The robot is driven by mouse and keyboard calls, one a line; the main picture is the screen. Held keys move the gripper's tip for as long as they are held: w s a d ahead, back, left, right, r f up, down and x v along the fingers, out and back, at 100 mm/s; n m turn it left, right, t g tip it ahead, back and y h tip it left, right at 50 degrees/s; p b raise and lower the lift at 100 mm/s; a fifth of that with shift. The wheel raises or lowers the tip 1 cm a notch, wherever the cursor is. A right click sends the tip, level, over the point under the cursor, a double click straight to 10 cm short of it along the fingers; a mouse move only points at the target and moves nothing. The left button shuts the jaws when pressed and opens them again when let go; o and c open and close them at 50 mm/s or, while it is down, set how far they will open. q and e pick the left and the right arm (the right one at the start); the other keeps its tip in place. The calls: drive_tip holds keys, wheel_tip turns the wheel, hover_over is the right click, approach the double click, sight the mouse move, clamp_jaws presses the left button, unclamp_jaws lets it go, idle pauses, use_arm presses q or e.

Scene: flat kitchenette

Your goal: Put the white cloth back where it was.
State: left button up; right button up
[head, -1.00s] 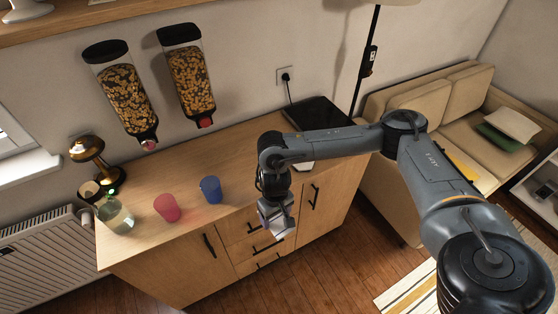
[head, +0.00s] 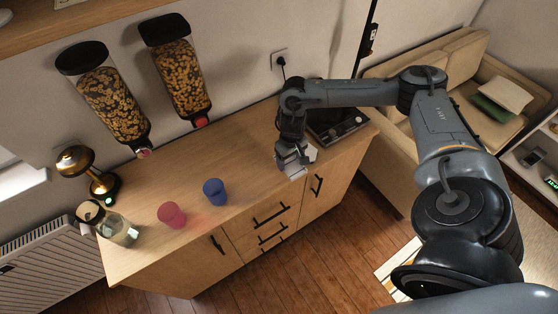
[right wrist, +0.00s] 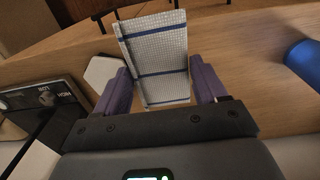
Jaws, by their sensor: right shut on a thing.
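The white cloth (right wrist: 153,58), a folded checked piece with dark blue stripes, stands out between the purple fingers of my right gripper (right wrist: 158,90) in the right wrist view. The fingers are shut on it from both sides. In the head view my right gripper (head: 292,168) is over the right part of the wooden counter (head: 250,150), left of the black hob (head: 338,124). The cloth is small there and hard to make out against the gripper. Whether it touches the counter is unclear. My left gripper is not in view.
A flat white angular piece (right wrist: 103,72) lies on the counter between gripper and hob. A blue cup (head: 215,191), a pink cup (head: 172,214), a glass jar (head: 116,228) and a brass lamp (head: 84,165) stand to the left. Drawer handles (head: 270,215) jut from the front.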

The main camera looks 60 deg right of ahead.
drive_tip(key=w+f, duration=0.1)
drive_tip(key=w+d+f, duration=0.1)
drive_tip(key=w, duration=0.1)
drive_tip(key=w+d+f, duration=0.1)
drive_tip(key=w, duration=0.1)
drive_tip(key=shift+w+f+b, duration=0.2)
drive_tip(key=shift+b, duration=0.15)
drive_tip(key=shift+f, duration=2)
drive_tip(key=shift+f, duration=0.15)
drive_tip(key=o, duration=1.1)
drive_tip(key=shift+d, duration=0.1)
drive_tip(key=shift+r, duration=0.35)
wheel_tip(320, 180, up, 12)
drive_tip(key=shift+f+p, duration=0.15)
drive_tip(key=shift+p, duration=0.7)
